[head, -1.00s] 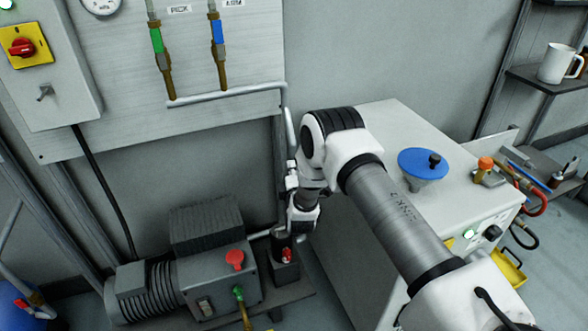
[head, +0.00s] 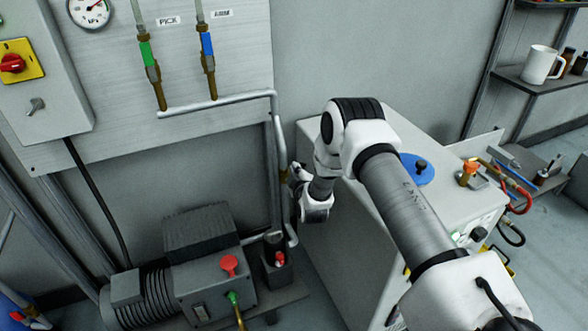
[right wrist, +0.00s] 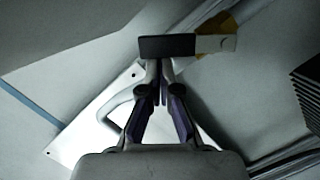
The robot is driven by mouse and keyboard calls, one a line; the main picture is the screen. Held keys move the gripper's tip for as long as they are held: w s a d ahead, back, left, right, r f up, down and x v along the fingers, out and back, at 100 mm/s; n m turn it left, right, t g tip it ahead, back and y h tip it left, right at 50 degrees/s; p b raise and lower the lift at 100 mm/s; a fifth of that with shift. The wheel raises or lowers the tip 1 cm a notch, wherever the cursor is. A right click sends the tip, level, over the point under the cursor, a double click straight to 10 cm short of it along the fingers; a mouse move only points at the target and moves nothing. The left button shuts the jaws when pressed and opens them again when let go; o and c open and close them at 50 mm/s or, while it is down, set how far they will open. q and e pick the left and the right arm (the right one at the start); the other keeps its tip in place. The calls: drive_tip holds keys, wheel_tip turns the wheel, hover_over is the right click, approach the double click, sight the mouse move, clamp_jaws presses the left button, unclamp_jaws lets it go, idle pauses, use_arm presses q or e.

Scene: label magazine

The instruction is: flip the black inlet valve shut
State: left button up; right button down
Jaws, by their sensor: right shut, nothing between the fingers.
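The black inlet valve shows in the right wrist view as a flat black handle (right wrist: 166,46) beside a white and brass part (right wrist: 217,44). The handle lies across the picture just beyond my right gripper's fingertips (right wrist: 159,72). I cannot tell whether they touch it. My right gripper is shut with nothing between its fingers. In the head view my right gripper (head: 298,178) is beside the vertical grey pipe, left of the white cabinet. I cannot make out the valve in the head view. My left gripper is not in view.
The grey pipe (head: 281,150) runs down from the wall panel (head: 110,135). A pump unit (head: 215,285) with red and green fittings stands below, with a red-knobbed dark fitting (head: 279,258) beside it. The white cabinet (head: 330,245) is close on the right, carrying a blue disc (head: 416,170).

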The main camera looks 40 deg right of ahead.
drive_tip(key=shift+s+d+f+m+y+b, duration=0.15)
drive_tip(key=shift+d+f+m+y+b, duration=0.2)
drive_tip(key=shift+d+m, duration=0.4)
drive_tip(key=shift+s+d+f+m+y+b, duration=0.2)
drive_tip(key=shift+d+f+m, duration=0.3)
drive_tip(key=shift+m, duration=0.4)
drive_tip(key=shift+s+d+f+m+y+b, duration=0.15)
drive_tip(key=shift+d+f+m+y, duration=0.2)
drive_tip(key=shift+d+m, duration=0.4)
drive_tip(key=s+a+r+p, duration=0.3)
drive_tip(key=s+r, duration=0.3)
drive_tip(key=s, duration=0.3)
drive_tip(key=shift+a+p, duration=0.4)
drive_tip(key=shift+p, duration=0.2)
